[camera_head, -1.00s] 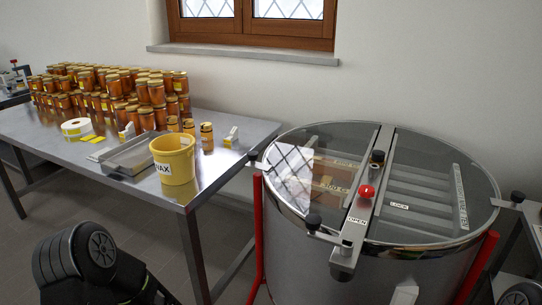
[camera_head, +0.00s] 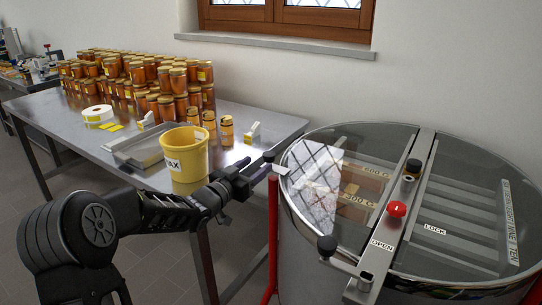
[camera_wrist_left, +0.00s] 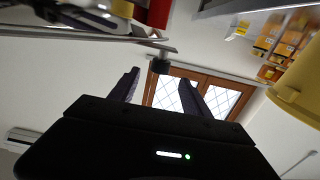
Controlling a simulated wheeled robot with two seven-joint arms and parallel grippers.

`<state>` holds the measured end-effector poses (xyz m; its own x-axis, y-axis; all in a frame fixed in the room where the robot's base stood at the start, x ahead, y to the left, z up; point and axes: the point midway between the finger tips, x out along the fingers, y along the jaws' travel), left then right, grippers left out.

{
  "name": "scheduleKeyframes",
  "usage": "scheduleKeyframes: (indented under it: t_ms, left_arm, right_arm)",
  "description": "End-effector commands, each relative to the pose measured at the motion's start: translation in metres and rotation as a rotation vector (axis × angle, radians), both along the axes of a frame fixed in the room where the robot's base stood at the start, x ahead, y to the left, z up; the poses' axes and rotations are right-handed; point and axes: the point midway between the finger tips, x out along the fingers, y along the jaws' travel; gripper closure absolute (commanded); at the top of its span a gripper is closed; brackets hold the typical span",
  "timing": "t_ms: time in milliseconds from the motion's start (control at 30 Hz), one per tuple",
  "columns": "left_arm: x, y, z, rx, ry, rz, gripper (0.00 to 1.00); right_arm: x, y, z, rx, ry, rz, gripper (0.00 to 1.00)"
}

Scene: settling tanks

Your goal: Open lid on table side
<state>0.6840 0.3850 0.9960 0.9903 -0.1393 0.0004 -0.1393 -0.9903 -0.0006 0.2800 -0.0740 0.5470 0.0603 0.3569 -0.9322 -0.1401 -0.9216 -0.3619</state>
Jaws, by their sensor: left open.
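The round steel tank has a clear lid in two halves, split by a metal bar (camera_head: 398,200). The table-side lid half (camera_head: 318,190) lies flat and closed on the rim. My left gripper (camera_head: 254,171) is open and empty, just left of the edge knob, between the tank and the yellow bucket. In the left wrist view a black knob (camera_wrist_left: 160,66) shows just beyond the open fingers (camera_wrist_left: 158,90). My right gripper is out of view.
A steel table (camera_head: 125,165) stands left, with stacked honey jars (camera_head: 140,80), a metal tray (camera_head: 140,150) and a yellow wax bucket (camera_head: 182,160) at its near corner, close to my left forearm. A red button (camera_head: 397,209) sits on the tank's bar. A red leg (camera_head: 273,235) supports the tank.

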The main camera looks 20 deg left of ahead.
Motion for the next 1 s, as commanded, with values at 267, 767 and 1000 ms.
scheduleKeyframes:
  t_ms: [267,767,1000]
  left_arm:
    - [0.023,-0.004,0.0,-0.002,0.0,-0.002,0.44]
    - [0.077,-0.011,0.0,0.0,0.001,0.0,0.44]
    - [0.077,-0.011,-0.001,-0.001,0.001,0.001,0.46]
  right_arm:
    - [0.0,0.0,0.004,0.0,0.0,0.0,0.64]
    - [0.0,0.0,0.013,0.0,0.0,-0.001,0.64]
    - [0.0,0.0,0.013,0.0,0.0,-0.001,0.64]
